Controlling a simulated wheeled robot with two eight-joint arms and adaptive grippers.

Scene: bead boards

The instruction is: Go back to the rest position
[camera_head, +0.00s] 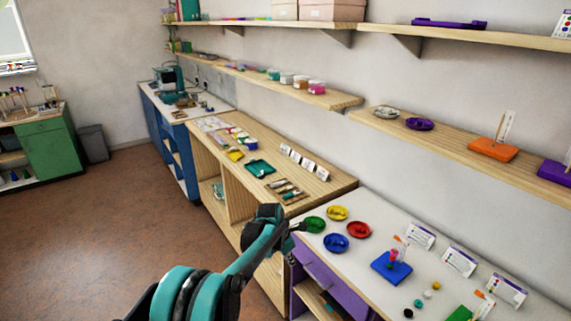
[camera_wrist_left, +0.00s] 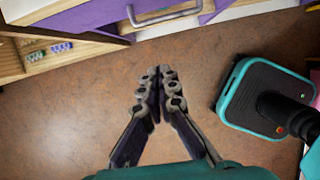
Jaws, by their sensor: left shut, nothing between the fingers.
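My left gripper (camera_head: 297,228) reaches in from the bottom of the head view, at the left front edge of the white-topped purple table (camera_head: 420,288). In the left wrist view my left gripper (camera_wrist_left: 160,76) is shut, with its fingertips together and nothing between them. Below it is bare brown floor, and a purple drawer front with a metal handle (camera_wrist_left: 165,18) is at the top. My right gripper is in neither view.
On the purple table are green (camera_head: 314,224), yellow (camera_head: 337,213), red (camera_head: 359,230) and blue (camera_head: 336,243) dishes. A blue bead board (camera_head: 391,267) stands nearby, with cards and loose beads. A wooden table (camera_head: 325,187) adjoins it. Brown floor (camera_head: 90,235) is free at the left.

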